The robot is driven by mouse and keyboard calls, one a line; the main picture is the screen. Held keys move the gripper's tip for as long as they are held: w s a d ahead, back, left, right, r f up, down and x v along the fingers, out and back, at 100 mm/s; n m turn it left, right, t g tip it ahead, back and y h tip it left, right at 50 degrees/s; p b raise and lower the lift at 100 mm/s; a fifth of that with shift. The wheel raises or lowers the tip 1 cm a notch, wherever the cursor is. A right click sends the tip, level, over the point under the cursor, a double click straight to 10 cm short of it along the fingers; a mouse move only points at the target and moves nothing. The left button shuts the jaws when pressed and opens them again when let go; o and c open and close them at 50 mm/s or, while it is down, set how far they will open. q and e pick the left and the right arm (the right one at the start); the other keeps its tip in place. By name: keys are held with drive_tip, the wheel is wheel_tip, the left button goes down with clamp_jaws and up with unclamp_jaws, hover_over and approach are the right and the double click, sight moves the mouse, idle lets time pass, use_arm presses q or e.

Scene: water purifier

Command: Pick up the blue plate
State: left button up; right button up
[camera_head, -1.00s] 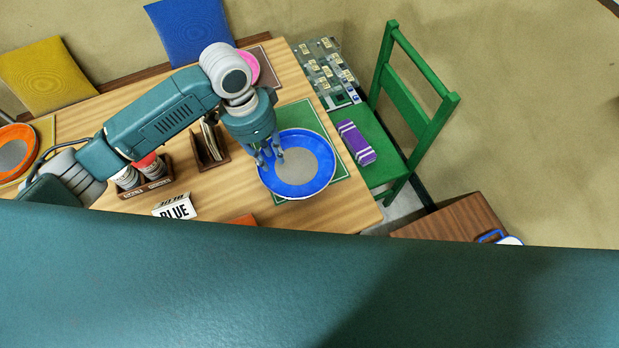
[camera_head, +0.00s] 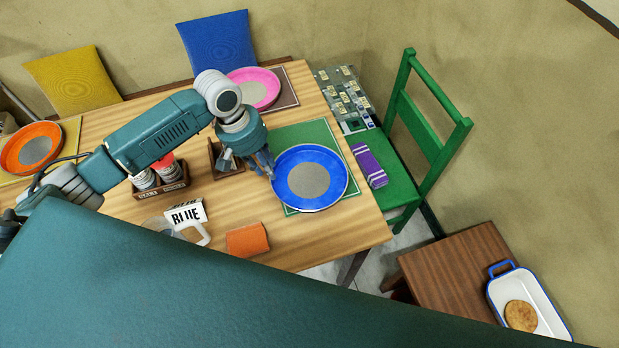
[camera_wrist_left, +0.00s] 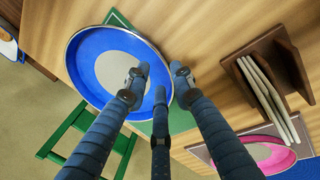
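The blue plate (camera_head: 332,194) has a grey-beige centre and lies on a green placemat (camera_head: 300,133) at the table's right end. It also shows in the left wrist view (camera_wrist_left: 85,50). My left gripper (camera_head: 267,172) is at the plate's left rim. In the left wrist view its fingers (camera_wrist_left: 160,80) point at the rim, one over the blue surface and another outside the edge. The fingertips are apart, so it looks open; I cannot tell whether any touches the rim. My right gripper is not in view.
A wooden holder (camera_head: 227,167) stands close left of my gripper, with a jar caddy (camera_head: 160,188) beyond. A pink plate (camera_head: 262,88) lies behind. A green chair (camera_head: 430,150) with a purple item (camera_head: 369,165) stands right. An orange napkin (camera_head: 247,240) lies in front.

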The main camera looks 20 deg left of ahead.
use_arm(q)
drive_tip(key=p+x, duration=0.1)
drive_tip(key=x, duration=0.4)
drive_tip(key=shift+s+d+f, duration=0.1)
drive_tip(key=shift+f, duration=0.1)
drive_tip(key=shift+r, duration=0.1)
clamp_jaws()
